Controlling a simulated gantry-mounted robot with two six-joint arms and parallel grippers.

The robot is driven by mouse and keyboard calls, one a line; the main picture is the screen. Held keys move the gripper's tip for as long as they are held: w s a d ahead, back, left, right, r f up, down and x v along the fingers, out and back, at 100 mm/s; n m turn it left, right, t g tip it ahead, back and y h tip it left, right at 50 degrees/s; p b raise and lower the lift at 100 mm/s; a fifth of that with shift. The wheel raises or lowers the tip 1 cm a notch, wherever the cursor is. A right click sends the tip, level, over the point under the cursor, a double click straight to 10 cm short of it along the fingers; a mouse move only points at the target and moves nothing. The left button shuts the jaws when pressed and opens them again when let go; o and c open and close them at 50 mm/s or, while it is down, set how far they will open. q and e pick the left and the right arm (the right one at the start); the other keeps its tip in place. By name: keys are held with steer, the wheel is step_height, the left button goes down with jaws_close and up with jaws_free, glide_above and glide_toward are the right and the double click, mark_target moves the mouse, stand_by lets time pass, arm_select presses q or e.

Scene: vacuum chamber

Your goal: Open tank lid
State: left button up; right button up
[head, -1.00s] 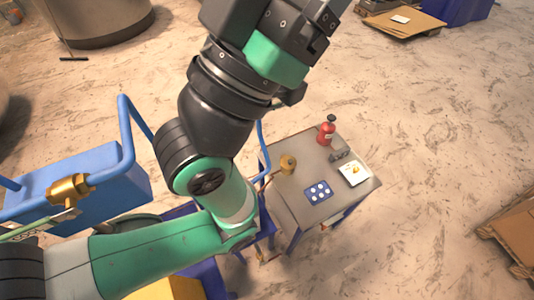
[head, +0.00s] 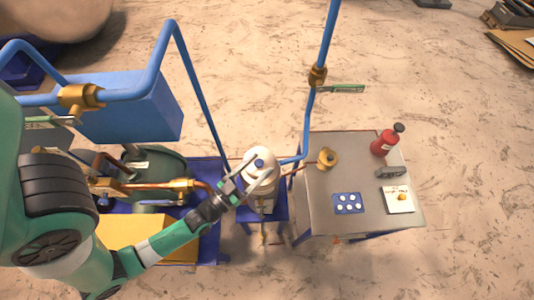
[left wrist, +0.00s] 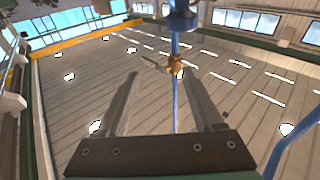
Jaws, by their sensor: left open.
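My right gripper is not in view.
A blue pipe (head: 308,120) with a brass valve (head: 317,76) rises beside the tank. A grey table (head: 350,225) to the right carries a red bottle (head: 384,143), a brass fitting (head: 327,158) and a blue tray (head: 348,204). A dark green vessel (head: 160,168) stands left.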

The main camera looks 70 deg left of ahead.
arm_select(q)
steer(key=g, duration=0.2)
glide_toward(266, 160)
step_height(266, 160, up, 2)
steer(key=s+d, duration=0.1)
steer(key=s, duration=0.1)
steer(key=shift+n, duration=0.3)
steer(key=x, duration=1.2)
steer(key=shift+a+r, duration=0.1)
steer(key=shift+r, duration=0.05)
steer(key=shift+c, duration=0.3)
jaws_close()
